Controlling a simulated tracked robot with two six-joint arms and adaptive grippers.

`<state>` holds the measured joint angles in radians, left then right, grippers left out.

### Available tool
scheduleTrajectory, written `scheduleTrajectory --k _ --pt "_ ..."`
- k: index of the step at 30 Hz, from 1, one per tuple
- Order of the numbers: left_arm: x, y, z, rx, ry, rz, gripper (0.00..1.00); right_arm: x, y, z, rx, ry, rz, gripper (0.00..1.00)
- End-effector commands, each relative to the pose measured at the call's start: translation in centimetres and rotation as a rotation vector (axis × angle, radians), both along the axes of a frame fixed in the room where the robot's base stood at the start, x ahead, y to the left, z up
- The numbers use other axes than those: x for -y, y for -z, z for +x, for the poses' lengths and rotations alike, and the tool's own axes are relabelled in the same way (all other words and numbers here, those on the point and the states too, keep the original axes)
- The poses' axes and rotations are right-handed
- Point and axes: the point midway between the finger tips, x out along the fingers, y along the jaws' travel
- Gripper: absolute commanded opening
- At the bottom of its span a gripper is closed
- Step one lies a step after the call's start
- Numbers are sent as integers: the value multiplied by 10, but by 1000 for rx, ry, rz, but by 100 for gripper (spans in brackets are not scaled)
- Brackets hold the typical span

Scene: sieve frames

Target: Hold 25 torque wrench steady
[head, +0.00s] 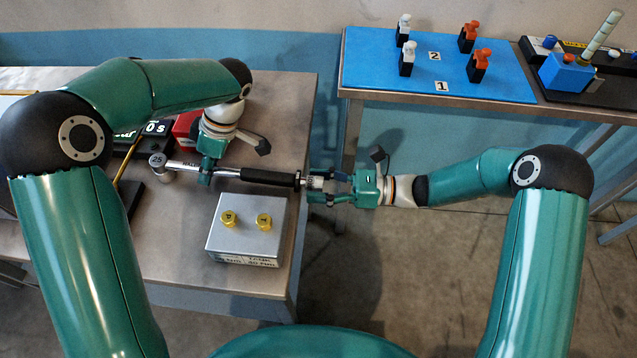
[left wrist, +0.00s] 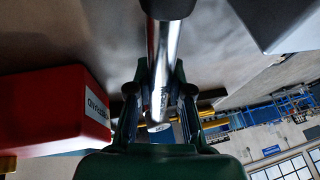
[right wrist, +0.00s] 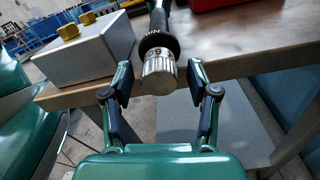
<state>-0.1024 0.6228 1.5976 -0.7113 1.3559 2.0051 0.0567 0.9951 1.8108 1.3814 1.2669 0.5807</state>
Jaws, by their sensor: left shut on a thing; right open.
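The torque wrench (head: 265,176) has a chrome shaft, a black grip and a round head marked 25 (head: 158,161). It lies across the table in the head view, its handle end reaching to the table's right edge. My left gripper (head: 205,177) is shut on the chrome shaft, which also shows between its fingers in the left wrist view (left wrist: 162,75). My right gripper (head: 318,187) is open around the handle's end. In the right wrist view the knurled silver end knob (right wrist: 158,72) sits between its fingers (right wrist: 160,95), with gaps on both sides.
A grey metal box (head: 230,240) with two yellow knobs stands on the table just in front of the wrench. A red box (left wrist: 50,110) is behind the left gripper. A blue board (head: 400,75) with several white and orange pieces is on the far bench.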

Motion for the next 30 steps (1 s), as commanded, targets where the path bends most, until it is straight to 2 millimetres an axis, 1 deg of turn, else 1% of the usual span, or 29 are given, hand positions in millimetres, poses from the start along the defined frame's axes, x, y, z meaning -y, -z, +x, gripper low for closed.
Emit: scheduleTrajectory --k 5,8,15,18,21,24,30 --pt "0 1 -1 -2 0 0 0 18 0 2 1 5 0 59" --pt "0 1 -1 -2 0 0 0 36 1 2 0 6 0 59" --pt "0 1 -1 -2 0 0 0 84 1 3 0 7 -1 59" --pt "0 1 -1 -2 0 0 0 100 1 4 0 5 0 59" --pt "0 1 -1 -2 0 0 0 111 1 3 0 4 0 59" --pt "0 1 -1 -2 0 0 0 117 1 3 0 1 0 59" --pt "0 1 -1 -2 0 0 0 119 1 3 0 1 0 59"
